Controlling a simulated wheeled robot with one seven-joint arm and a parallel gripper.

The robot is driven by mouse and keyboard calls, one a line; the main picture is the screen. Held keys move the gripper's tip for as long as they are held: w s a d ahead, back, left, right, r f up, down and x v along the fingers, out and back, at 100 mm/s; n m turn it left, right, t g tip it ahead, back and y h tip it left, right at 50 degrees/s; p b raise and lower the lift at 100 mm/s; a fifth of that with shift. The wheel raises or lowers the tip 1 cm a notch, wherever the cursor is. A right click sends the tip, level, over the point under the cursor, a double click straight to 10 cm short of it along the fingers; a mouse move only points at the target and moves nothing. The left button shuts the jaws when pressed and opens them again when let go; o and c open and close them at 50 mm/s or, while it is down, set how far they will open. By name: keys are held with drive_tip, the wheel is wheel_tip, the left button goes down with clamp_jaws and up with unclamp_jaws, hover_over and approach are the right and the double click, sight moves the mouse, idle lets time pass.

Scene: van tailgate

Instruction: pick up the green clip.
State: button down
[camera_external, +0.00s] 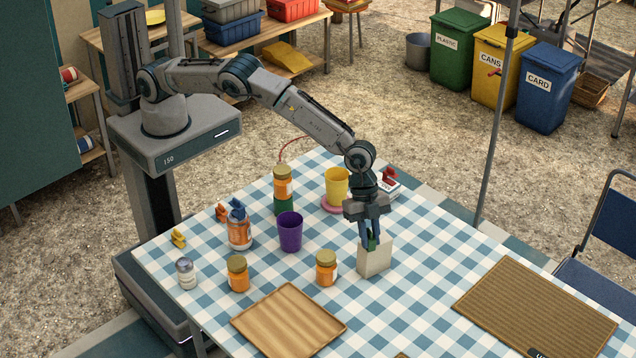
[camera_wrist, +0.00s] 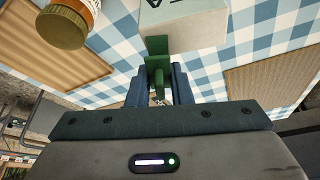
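The green clip (camera_external: 371,243) is between the fingertips of my gripper (camera_external: 370,246), at the top of a cream box (camera_external: 376,260) on the checked tablecloth. In the wrist view the green clip (camera_wrist: 157,47) lies between my blue fingers (camera_wrist: 160,85), which appear to press on its sides. Its wide end is beside the edge of the cream box (camera_wrist: 190,28). I cannot tell whether the clip is fixed to the box or just touches it. My gripper points down, and its fingers partly cover the clip.
Orange jars (camera_external: 326,268), a purple cup (camera_external: 290,232) and a yellow cup (camera_external: 337,187) stand left of the box. A jar with a blue clip (camera_external: 239,230) is farther left. A wooden tray (camera_external: 288,322) lies in front, a brown mat (camera_external: 535,308) at right.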

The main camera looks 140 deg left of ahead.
drive_tip(key=shift+r, duration=0.1)
drive_tip(key=shift+r+b, duration=0.3)
drive_tip(key=shift+r, duration=0.15)
wheel_tip(320, 180, up, 3)
drive_tip(key=shift+w+f+b, duration=0.1)
drive_tip(key=shift+b, duration=0.55)
drive_tip(key=s+d+r+b, duration=0.35)
drive_tip(key=d+r, duration=0.25)
drive_tip(key=d, duration=0.4)
drive_tip(key=n+y+p, duration=0.1)
drive_tip(key=n+y, duration=0.1)
drive_tip(key=n, duration=0.3)
approach(371, 232)
drive_tip(key=shift+t, duration=0.3)
drive_tip(key=w+a+f, duration=0.1)
drive_tip(key=f, duration=0.1)
drive_tip(key=w+a+f, duration=0.1)
drive_tip(key=f, duration=0.1)
drive_tip(key=w+a+f, duration=0.1)
drive_tip(key=f, duration=0.1)
drive_tip(key=shift+a+f, duration=0.25)
drive_tip(key=shift+f, duration=0.05)
drive_tip(key=shift+f+p, duration=0.5)
drive_tip(key=shift+f, duration=1.45)
